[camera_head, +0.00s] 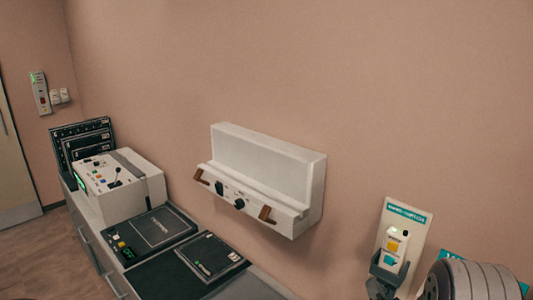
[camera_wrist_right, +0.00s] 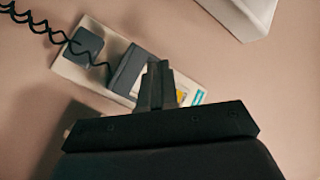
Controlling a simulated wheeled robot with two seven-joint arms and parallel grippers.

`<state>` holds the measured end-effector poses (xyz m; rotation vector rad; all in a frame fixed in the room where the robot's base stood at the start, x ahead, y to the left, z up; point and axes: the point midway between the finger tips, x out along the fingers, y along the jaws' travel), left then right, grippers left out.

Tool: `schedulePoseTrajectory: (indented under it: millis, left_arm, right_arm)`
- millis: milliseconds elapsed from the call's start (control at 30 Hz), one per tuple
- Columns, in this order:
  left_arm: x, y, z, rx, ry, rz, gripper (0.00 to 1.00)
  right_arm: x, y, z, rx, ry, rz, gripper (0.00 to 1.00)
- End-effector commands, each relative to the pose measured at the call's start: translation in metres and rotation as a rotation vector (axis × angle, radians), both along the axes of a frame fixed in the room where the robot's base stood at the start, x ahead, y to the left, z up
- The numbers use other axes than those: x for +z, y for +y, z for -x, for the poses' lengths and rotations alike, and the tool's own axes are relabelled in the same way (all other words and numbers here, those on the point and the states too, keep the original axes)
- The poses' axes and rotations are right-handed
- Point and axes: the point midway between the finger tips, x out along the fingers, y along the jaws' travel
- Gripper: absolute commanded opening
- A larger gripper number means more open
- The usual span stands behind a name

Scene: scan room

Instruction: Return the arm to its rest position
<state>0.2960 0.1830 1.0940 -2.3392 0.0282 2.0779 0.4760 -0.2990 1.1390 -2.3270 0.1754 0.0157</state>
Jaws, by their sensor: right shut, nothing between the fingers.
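My right gripper (camera_wrist_right: 157,84) is shut and empty in the right wrist view, its two dark fingers together. Behind the fingers is a white wall panel (camera_wrist_right: 72,76) with a handset in a dark holder (camera_wrist_right: 125,72). The fingers overlap the handset in the picture; contact cannot be told. In the head view this panel (camera_head: 419,228) is on the wall at lower right, and its handset (camera_head: 395,244) has yellow and teal buttons. I cannot make out my right gripper clearly there. My left gripper is not in view.
A white wall box (camera_head: 268,163) projects mid-wall; its corner shows in the wrist view (camera_wrist_right: 240,8). A counter at lower left carries a control console (camera_head: 117,187) and flat dark panels (camera_head: 158,230). Banded grey rounded things (camera_head: 475,279) fill the lower right corner. A coiled cord (camera_wrist_right: 40,20) hangs by the panel.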

Motion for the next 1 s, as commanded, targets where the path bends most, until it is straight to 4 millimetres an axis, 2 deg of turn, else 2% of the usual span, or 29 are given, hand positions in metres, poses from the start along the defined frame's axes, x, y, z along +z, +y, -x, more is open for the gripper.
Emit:
schedulePoseTrajectory:
  millis: [33, 100, 167, 200, 300, 400, 433, 467, 533, 600, 1000]
  left_arm:
    - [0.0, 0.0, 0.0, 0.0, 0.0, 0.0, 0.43]
    - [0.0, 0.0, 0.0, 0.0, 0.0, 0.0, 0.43]
    - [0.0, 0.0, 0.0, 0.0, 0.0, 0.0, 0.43]
    - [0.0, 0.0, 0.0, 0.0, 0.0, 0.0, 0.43]
    - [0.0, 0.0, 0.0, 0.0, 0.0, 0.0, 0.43]
    - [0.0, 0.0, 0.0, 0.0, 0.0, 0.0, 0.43]
    - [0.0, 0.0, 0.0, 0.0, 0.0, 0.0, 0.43]
    - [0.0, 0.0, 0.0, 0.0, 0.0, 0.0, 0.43]
    - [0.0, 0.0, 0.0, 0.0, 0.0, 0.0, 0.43]
    - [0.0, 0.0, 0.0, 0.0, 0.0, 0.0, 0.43]
    - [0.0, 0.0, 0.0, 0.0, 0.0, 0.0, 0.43]
  right_arm:
    - [-0.027, -0.003, 0.007, -0.009, 0.17, 0.067, 0.0]
    - [-0.066, -0.003, 0.027, 0.019, 0.476, 0.183, 0.0]
    - [-0.089, 0.006, 0.054, 0.095, 0.729, 0.272, 0.0]
    - [-0.098, 0.016, 0.075, 0.166, 0.883, 0.322, 0.0]
    - [-0.099, 0.045, 0.131, 0.382, 1.198, 0.411, 0.0]
    - [-0.08, 0.076, 0.178, 0.59, 1.388, 0.463, 0.0]
    - [-0.072, 0.085, 0.189, 0.64, 1.42, 0.475, 0.0]
    - [-0.064, 0.094, 0.194, 0.675, 1.431, 0.488, 0.0]
    - [-0.049, 0.108, 0.186, 0.699, 1.376, 0.535, 0.0]
    - [-0.044, 0.115, 0.181, 0.715, 1.346, 0.565, 0.0]
    - [-0.045, 0.116, 0.18, 0.72, 1.347, 0.569, 0.0]
